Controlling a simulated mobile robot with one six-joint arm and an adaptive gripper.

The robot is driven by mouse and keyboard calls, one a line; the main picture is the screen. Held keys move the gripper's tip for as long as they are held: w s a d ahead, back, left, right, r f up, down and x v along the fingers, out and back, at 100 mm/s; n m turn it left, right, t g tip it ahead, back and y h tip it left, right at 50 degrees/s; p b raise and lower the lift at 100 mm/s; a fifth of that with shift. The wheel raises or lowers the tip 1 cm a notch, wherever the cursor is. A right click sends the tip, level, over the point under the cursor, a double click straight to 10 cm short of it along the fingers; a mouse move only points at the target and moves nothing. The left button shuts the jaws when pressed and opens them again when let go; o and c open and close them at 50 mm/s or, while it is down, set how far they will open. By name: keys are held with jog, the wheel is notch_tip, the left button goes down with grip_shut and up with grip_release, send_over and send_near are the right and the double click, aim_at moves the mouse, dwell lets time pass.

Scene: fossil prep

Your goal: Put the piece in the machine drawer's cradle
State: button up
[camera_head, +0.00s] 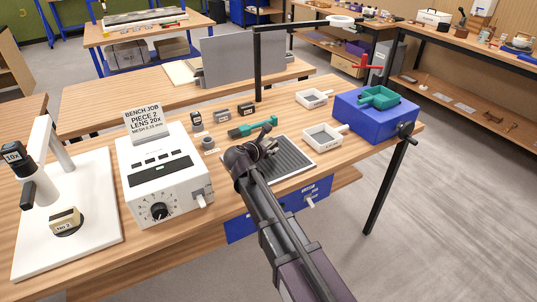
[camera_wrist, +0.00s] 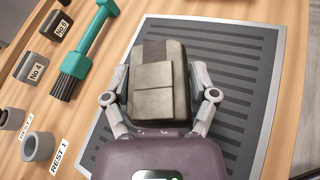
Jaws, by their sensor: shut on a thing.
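My gripper (camera_head: 262,150) is over the ribbed dark mat (camera_head: 295,158) on the bench. In the wrist view my gripper (camera_wrist: 159,100) is shut on a grey-brown blocky piece (camera_wrist: 160,72), with one finger on each side. The piece has a darker patch at its upper left; no number shows on it. In the head view it is mostly hidden by my gripper. A white machine (camera_head: 165,180) with a dial, a side lever and a "BENCH JOB PIECE 2 LENS 20X" sign stands left of the mat. I cannot make out an open drawer or a cradle.
A teal brush (camera_head: 250,129), small dark blocks (camera_head: 221,116) and ring-shaped rests (camera_wrist: 40,148) lie left of and behind the mat. White trays (camera_head: 322,135) and a blue box (camera_head: 375,115) with a crank stand right. A microscope (camera_head: 45,165) with a No.3 block is far left.

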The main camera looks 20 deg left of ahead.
jog(key=shift+f+b, duration=1.55)
jog(key=shift+f, duration=0.2)
jog(key=shift+f, duration=0.1)
jog(key=o, duration=1.2)
jog(key=shift+s+r, duration=0.15)
jog(key=shift+r, duration=0.05)
jog(key=p+v, duration=0.4)
jog(key=v, duration=0.6)
jog(key=shift+v, duration=0.9)
